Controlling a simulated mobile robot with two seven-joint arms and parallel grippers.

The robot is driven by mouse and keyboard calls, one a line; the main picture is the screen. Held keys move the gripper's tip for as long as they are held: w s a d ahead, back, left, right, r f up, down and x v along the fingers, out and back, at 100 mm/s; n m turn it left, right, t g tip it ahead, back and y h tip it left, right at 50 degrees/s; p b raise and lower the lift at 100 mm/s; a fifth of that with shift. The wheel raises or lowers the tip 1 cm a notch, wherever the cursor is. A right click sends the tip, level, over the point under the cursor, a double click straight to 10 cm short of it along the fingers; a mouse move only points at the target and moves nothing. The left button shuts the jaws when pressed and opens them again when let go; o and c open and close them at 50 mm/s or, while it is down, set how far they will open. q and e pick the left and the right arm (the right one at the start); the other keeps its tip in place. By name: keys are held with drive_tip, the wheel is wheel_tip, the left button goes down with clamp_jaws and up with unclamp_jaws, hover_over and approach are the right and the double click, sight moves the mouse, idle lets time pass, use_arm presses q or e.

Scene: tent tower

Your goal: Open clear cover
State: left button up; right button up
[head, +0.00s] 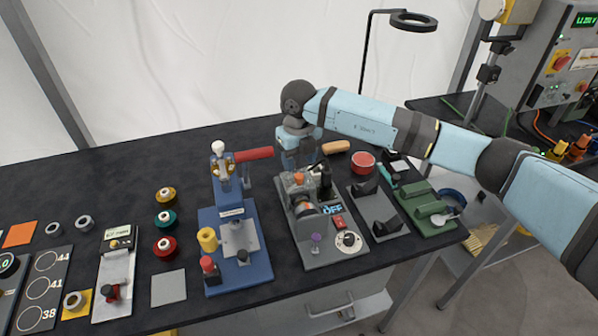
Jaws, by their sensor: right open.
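A clear cover cannot be picked out with certainty at this size; the machine's upper parts are small and crowded. My right gripper (297,165) points down at the back of this machine, close to its top. It is open, but its fingertips are partly hidden behind the machine, and I cannot tell whether they touch anything. My left gripper is not in view.
A blue press (232,262) with a red handle (253,154) stands left of the machine. A grey stand (372,215) and a green holder (428,210) are to its right. A red bowl (363,162) lies behind. Spools (165,220) and plates fill the left side.

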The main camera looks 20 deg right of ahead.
wheel_tip(320, 180, up, 9)
drive_tip(key=b, duration=0.1)
idle(0.4)
